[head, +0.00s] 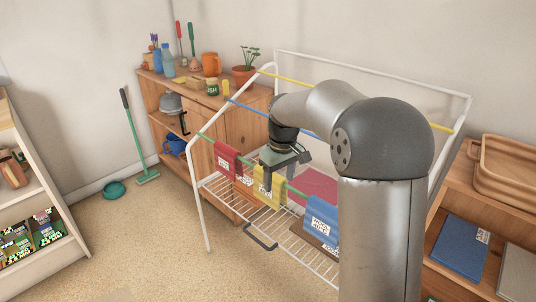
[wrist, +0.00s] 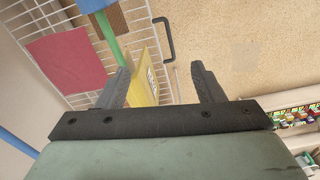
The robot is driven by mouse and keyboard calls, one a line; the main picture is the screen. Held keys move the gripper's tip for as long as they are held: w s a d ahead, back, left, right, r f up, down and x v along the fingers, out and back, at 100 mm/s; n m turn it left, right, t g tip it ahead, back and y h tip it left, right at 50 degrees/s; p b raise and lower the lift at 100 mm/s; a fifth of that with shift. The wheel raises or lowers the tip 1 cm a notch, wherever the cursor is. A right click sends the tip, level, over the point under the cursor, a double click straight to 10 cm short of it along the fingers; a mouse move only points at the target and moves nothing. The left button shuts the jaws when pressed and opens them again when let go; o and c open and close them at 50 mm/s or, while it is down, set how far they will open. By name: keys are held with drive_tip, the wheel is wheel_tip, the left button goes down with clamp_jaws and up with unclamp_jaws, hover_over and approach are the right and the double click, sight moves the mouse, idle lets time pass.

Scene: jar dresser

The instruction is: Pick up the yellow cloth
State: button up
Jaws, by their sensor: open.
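The yellow cloth (head: 267,187) hangs folded over the green rail (head: 246,163) of a white drying rack, between a red cloth (head: 227,160) and a blue cloth (head: 321,217). It carries a white printed label. My gripper (head: 287,170) is just above and beside the yellow cloth in the head view, pointing down, with its fingers partly hidden. In the wrist view my gripper (wrist: 165,85) is open. The yellow cloth (wrist: 145,80) shows there beyond the left finger, partly covered by it. I see nothing held between the fingers.
The white rack (head: 204,215) has a wire shelf below, with a dark handle (head: 260,237) at its front. A blue rail and a yellow rail (head: 288,79) run behind. A wooden cabinet (head: 246,132) with bottles and a plant stands behind left. Open floor (head: 150,230) lies at front left.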

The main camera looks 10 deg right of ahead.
drive_tip(key=w+d+r+n+p, duration=0.2)
drive_tip(key=w+r+p, duration=0.5)
drive_tip(key=w+r, duration=0.25)
drive_tip(key=shift+t, duration=0.3)
drive_tip(key=f, duration=0.8)
drive_tip(key=w+a+f, duration=0.1)
drive_tip(key=f, duration=0.3)
drive_tip(key=shift+a, duration=0.1)
drive_tip(key=shift+w+a+f, duration=0.1)
drive_tip(key=shift+a+f, duration=0.1)
drive_tip(key=shift+f, duration=0.65)
drive_tip(key=shift+w+a+f, duration=0.1)
drive_tip(key=shift+a+f, duration=0.1)
drive_tip(key=shift+f, duration=0.65)
drive_tip(key=shift+a+f, duration=0.2)
drive_tip(key=shift+f, duration=0.65)
drive_tip(key=c, duration=1.1)
